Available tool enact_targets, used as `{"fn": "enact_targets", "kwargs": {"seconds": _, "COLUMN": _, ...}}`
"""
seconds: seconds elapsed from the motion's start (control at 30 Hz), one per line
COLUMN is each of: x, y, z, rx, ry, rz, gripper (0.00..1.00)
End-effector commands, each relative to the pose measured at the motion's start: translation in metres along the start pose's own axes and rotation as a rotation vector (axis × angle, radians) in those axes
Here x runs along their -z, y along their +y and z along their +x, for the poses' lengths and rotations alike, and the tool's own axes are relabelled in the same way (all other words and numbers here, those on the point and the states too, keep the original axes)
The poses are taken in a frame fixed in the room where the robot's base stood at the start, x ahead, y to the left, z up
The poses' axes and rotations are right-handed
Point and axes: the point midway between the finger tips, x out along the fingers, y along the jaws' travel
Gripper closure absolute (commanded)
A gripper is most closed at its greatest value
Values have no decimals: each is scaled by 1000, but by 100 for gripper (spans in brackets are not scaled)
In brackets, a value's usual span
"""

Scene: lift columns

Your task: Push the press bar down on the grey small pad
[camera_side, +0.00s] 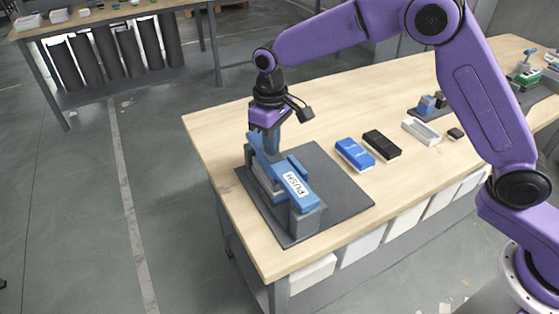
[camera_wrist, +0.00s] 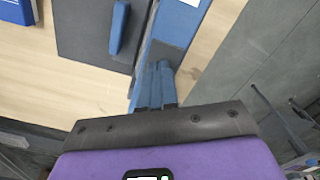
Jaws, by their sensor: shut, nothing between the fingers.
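The blue press bar (camera_side: 268,160) carries a white PUSH label and slopes across a grey press on a dark base plate (camera_side: 340,195). In the wrist view the bar (camera_wrist: 186,22) runs down toward my fingers. A small grey pad (camera_wrist: 165,53) shows on the bar there, just ahead of my fingertips; I cannot make it out in the side view. My gripper (camera_side: 272,152) points down over the far end of the bar, fingers shut and empty. The fingers also show in the wrist view (camera_wrist: 158,68). I cannot tell whether the fingertips touch the bar.
A second, shorter blue bar (camera_side: 299,167) stands beside the press bar. A blue case (camera_side: 354,154), a black case (camera_side: 382,145) and a white tray (camera_side: 421,131) lie to the right on the wooden table (camera_side: 225,130). The table's left edge is close by.

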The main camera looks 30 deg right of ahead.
Motion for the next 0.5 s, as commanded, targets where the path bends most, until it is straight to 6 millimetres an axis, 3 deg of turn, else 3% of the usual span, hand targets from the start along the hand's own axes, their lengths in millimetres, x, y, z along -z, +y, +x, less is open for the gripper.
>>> {"fn": "enact_targets", "kwargs": {"seconds": 0.5, "x": 0, "y": 0, "z": -5, "rx": 0, "ry": -1, "rz": 0, "gripper": 100}}
